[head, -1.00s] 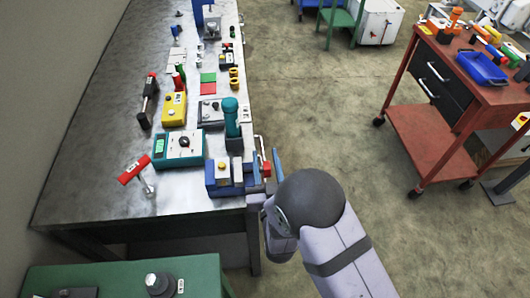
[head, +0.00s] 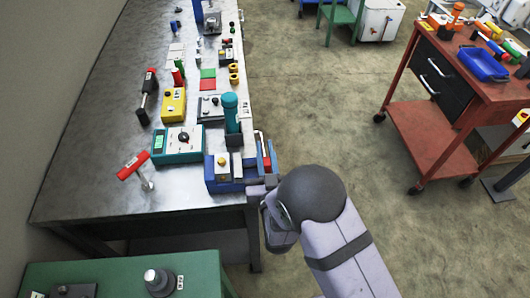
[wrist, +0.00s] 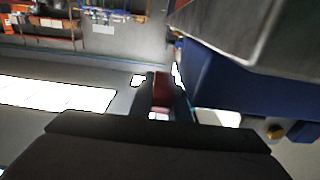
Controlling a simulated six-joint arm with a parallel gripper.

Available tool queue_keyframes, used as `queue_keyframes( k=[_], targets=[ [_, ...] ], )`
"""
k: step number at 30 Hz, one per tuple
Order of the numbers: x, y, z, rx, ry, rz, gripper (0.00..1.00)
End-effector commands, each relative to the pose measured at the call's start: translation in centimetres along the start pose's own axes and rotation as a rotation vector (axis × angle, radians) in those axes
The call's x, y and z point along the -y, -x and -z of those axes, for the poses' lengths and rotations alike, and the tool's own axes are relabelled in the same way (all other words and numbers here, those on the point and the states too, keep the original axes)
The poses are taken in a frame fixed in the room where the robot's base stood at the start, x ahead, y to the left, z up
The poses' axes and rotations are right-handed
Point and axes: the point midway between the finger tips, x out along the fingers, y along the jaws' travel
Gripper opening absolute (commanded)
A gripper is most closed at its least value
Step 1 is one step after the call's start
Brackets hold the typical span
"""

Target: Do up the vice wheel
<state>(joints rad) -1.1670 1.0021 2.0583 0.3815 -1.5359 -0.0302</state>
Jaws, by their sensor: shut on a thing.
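The blue vice (head: 228,186) sits at the right front corner of the steel bench. In the wrist view its blue body (wrist: 222,92) fills the upper right, with a grey metal part above it. The vice wheel, a small red part (head: 267,162), shows at the vice's right side. My gripper (head: 268,178) is at that side, beyond the bench edge. In the wrist view my gripper (wrist: 160,95) is shut on the red wheel (wrist: 161,88), which shows as a dark red strip between the fingers. The rest of the wheel is hidden.
A red trolley (head: 437,140) stands at right. The floor between them is clear.

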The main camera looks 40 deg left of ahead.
Motion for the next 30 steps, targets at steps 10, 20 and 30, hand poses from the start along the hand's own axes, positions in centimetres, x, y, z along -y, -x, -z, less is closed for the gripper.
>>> queue_keyframes(
  k=[10,20,30],
  targets=[
    [0.01,0.15,0.26,-0.097,0.0,0.0,0.0],
    [0.01,0.16,0.39,-0.096,0.001,0.0,0.3],
    [0.02,0.23,0.35,-0.096,0.0,0.0,0.34]
  ],
)
